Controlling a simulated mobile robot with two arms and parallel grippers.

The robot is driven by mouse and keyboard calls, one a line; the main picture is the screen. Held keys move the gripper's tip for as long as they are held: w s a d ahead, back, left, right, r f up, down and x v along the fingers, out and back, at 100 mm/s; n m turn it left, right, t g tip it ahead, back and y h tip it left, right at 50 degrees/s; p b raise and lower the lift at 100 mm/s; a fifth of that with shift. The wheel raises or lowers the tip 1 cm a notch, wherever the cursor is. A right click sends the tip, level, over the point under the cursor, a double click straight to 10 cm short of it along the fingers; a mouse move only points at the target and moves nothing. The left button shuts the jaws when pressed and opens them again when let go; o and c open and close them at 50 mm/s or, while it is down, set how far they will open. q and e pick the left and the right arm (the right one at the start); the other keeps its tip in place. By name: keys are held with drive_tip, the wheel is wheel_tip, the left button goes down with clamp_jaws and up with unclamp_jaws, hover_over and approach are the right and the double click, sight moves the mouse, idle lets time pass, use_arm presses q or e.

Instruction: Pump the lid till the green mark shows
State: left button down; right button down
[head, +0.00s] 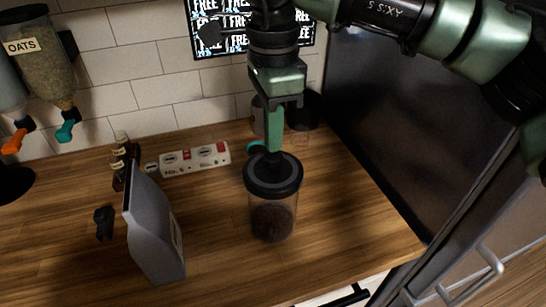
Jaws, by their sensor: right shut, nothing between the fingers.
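A clear jar (286,208) with dark contents in its lower part stands upright on the wooden counter. Its round lid (273,180) is dark with a grey ring on top. My right gripper (274,150) points straight down over the back part of the lid, shut and empty. Its tips are at or just above a dark raised part in the lid's middle; I cannot tell whether they touch. The gripper hides some of this middle, and no green mark can be made out on the lid. My left gripper is not in view.
A grey bag (150,235) stands left of the jar, with a small black object (104,222) beside it. A white power strip (195,158) and small bottles (122,155) are behind. An oats dispenser (40,75) is at left. A dark fridge-like cabinet (400,120) bounds the right.

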drive_tip(key=shift+f+b, duration=0.95)
drive_tip(key=shift+f, duration=0.45)
drive_tip(key=shift+r, duration=0.1)
idle(0.4)
drive_tip(key=shift+r+p, duration=2.75)
drive_tip(key=shift+r, duration=0.75)
